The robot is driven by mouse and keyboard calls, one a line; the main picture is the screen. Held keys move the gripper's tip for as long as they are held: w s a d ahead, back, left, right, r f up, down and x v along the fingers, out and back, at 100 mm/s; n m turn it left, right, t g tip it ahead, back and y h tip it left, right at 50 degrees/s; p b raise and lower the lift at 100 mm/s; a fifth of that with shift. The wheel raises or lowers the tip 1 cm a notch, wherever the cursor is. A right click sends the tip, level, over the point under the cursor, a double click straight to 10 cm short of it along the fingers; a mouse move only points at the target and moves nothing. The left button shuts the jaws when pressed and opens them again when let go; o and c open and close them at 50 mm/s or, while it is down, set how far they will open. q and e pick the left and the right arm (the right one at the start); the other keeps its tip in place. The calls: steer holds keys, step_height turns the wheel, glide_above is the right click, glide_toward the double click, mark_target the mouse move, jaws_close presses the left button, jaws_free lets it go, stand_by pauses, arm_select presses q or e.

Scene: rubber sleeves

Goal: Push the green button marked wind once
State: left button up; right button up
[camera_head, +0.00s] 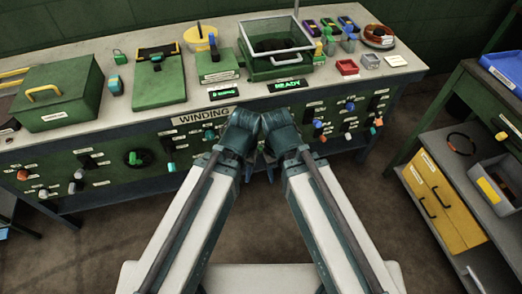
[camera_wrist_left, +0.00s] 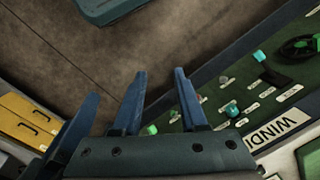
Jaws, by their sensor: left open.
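The panel front (camera_head: 110,178) under the bench carries several coloured knobs and buttons with small labels that I cannot read. In the left wrist view, small green buttons (camera_wrist_left: 152,129) show just beyond my left gripper's fingers; I cannot tell which control is marked wind. A teal knob (camera_wrist_left: 232,110) sits right of them. My left gripper (camera_wrist_left: 157,85) is open and empty, its two blue fingers apart, near the panel. In the head view both wrists meet before the panel's middle and hide part of it. My right gripper (camera_head: 272,168) is mostly hidden there.
A "WINDING" sign (camera_head: 205,117) is on the bench edge, with a lit READY display (camera_head: 286,86) above. A shelf unit with a yellow drawer (camera_head: 440,200) stands right. The floor (camera_head: 110,235) is bare.

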arm_select(q)
jaws_close()
stand_by(0.8)
steer(key=shift+f, duration=0.1)
stand_by(0.4)
